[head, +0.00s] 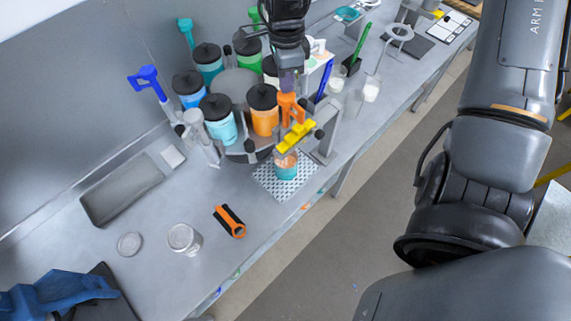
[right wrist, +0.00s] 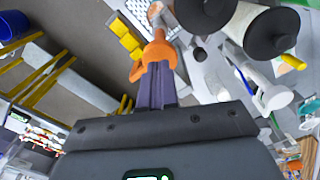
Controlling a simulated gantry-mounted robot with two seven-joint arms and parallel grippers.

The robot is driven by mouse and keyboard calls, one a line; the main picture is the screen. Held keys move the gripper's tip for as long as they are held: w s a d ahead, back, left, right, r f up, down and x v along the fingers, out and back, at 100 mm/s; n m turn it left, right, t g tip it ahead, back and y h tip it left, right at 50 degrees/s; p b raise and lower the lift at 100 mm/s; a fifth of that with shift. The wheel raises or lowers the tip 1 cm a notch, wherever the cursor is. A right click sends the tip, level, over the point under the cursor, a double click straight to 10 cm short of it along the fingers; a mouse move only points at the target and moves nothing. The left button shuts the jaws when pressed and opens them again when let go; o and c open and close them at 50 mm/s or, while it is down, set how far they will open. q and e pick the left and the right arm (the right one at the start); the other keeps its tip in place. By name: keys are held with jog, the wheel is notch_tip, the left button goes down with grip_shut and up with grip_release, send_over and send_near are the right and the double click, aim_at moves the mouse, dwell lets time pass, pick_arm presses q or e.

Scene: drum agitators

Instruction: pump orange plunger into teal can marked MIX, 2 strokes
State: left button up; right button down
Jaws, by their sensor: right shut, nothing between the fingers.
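The orange plunger (head: 290,108) stands upright, its shaft passing down by a yellow bracket (head: 296,137) toward the teal can (head: 286,170). The can sits on a white perforated mat (head: 262,180) near the counter's front edge; I cannot read its marking. My right gripper (head: 289,88) points down at the top of the plunger handle, with its fingers shut together and nothing between them. In the right wrist view, the shut fingers (right wrist: 156,75) meet or nearly meet the orange handle (right wrist: 158,52); I cannot tell if they touch.
Several dark-lidded bottles, including an orange one (head: 263,118), crowd left of the plunger on a rotary stand. An orange-and-black tool (head: 230,221), a clear jar (head: 184,239) and a sunken tray (head: 95,213) lie on the left counter.

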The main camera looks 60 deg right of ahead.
aim_at(286, 95)
jog(key=shift+f, duration=0.15)
jog(key=shift+f+b, duration=0.35)
jog(key=shift+f, duration=0.15)
jog(key=shift+f+b, duration=0.5)
jog(key=shift+f, duration=0.45)
jog(key=shift+r, duration=0.15)
jog(key=shift+r+p, duration=1.5)
jog(key=shift+p, duration=0.05)
